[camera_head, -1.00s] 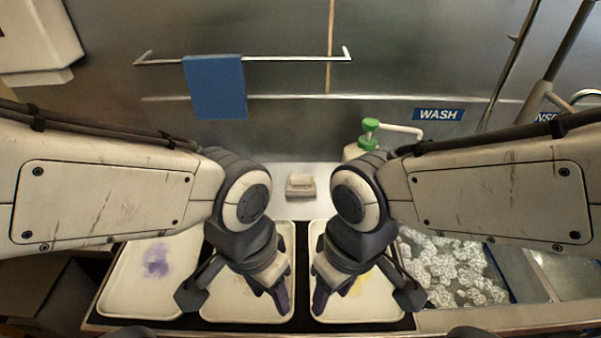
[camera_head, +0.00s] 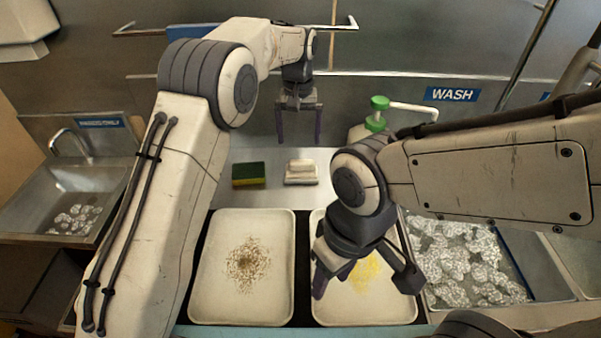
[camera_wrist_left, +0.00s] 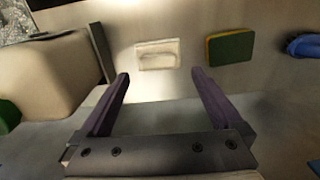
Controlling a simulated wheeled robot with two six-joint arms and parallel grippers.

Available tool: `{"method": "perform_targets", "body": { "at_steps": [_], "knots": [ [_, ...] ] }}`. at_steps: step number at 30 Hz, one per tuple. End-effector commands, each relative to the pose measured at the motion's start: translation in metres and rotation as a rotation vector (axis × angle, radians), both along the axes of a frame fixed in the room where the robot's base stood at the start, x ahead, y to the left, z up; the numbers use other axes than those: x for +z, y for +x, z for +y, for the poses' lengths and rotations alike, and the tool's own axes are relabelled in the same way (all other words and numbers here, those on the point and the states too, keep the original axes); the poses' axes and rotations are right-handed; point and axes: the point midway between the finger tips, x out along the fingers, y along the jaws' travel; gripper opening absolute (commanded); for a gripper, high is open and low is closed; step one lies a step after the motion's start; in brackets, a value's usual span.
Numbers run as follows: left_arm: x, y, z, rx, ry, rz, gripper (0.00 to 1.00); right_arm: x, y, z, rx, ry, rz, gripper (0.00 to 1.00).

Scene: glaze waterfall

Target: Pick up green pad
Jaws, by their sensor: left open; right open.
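The green pad (camera_head: 249,174) lies on the steel counter behind the trays, green on top with a yellow layer below. It also shows in the left wrist view (camera_wrist_left: 230,47), right of the gap between my left fingers. My left gripper (camera_head: 299,140) is open and empty, raised above the back of the counter, its fingers pointing down. In the left wrist view my left gripper (camera_wrist_left: 160,73) faces a pale block more than the pad. My right gripper (camera_head: 345,283) is open over the tray with the yellow stain, partly hidden by its own wrist.
A pale block (camera_head: 300,172) sits close right of the pad. A green-topped pump bottle (camera_head: 377,115) stands at the back right. Trays (camera_head: 204,300) lie in front. Sinks (camera_head: 535,283) are on both sides. A blue item (camera_wrist_left: 303,46) lies beyond the pad.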

Motion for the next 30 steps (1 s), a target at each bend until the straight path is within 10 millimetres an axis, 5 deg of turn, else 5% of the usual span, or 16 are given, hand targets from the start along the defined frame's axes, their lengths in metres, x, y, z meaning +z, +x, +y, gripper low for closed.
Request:
{"method": "perform_targets", "body": {
  "at_steps": [6, 30],
  "knots": [
    [-0.015, 0.013, -0.005, 0.022, 0.006, 0.010, 1.00, -0.001, 0.000, 0.000, 0.000, 0.000, 0.000, 0.50],
    [-0.110, 0.012, -0.005, 0.023, 0.006, 0.009, 1.00, 0.024, 0.000, 0.000, 0.000, 0.000, 0.000, 0.50]
  ]
}}
